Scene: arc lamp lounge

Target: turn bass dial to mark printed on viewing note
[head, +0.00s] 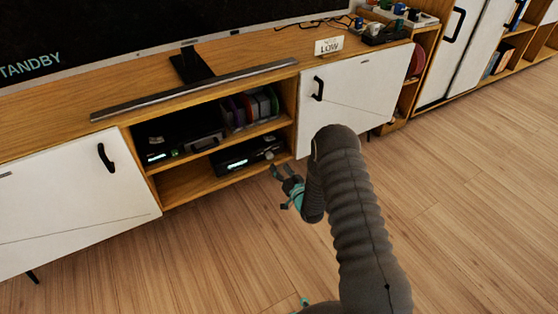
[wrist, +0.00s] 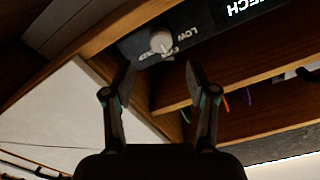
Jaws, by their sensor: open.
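The viewing note (head: 329,46) is a small white card on top of the cabinet. It reads LOW in large letters, with smaller text above that I cannot read. A black audio unit (head: 236,158) with a lit display sits on the lower open shelf. In the wrist view, turned over, its front shows a pale round dial (wrist: 160,42) with the word LOW and other partly hidden lettering around it. I cannot tell where the dial points. My gripper (head: 282,173) is open and empty in front of the shelf. In the wrist view its fingers (wrist: 159,75) are spread, with the dial beyond the gap between them.
Another black device (head: 175,147) and several coloured cases (head: 250,108) are on the upper shelf. White doors with black handles flank the opening, the right door (head: 345,95) close to my arm. A soundbar (head: 200,89) lies on top. The wooden floor in front is clear.

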